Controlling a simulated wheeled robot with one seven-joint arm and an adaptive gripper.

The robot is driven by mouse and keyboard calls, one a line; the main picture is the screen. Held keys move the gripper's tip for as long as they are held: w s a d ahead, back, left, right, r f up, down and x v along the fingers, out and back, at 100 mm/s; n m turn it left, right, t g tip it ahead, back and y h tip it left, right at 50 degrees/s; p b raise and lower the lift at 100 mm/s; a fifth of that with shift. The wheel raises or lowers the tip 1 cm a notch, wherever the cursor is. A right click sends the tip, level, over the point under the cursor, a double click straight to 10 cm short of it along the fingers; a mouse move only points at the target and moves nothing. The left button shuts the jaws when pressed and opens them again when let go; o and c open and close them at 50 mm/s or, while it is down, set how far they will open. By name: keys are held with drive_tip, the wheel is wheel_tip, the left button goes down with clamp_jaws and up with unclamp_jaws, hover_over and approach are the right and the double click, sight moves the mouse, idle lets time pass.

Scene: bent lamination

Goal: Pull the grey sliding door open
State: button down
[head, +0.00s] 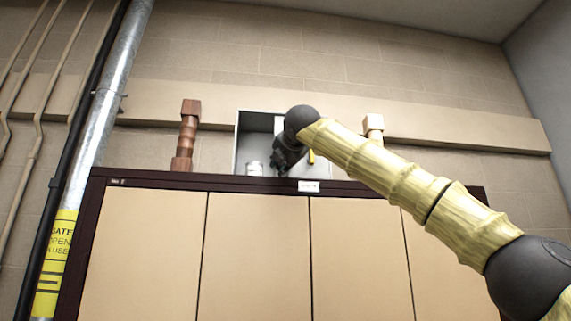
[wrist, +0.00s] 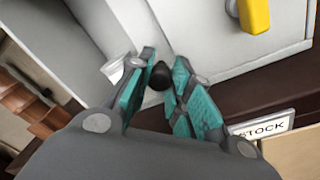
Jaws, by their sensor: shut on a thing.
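The grey sliding door (head: 280,124) belongs to a small grey cabinet (head: 236,140) on top of the tall cupboard. The cabinet's left part stands open, and my arm hides much of its right part. In the wrist view a pale grey panel (wrist: 205,40), seemingly the door, fills the top. My gripper (wrist: 160,82) has its teal pads closed around a small black knob (wrist: 160,76) in front of this panel. In the head view my gripper (head: 284,165) is dark and small at the cabinet's front, and the knob cannot be made out.
A yellow handle (wrist: 254,14) sits right of the knob; it also shows in the head view (head: 311,157). A whitish can (head: 254,168) stands in the open part. A STOCK label (wrist: 262,129) is on the cupboard's dark edge.

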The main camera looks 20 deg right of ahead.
drive_tip(key=c, duration=1.3)
unclamp_jaws()
drive_tip(key=shift+o, duration=0.2)
drive_tip(key=v, duration=1.2)
drive_tip(key=shift+d, duration=0.1)
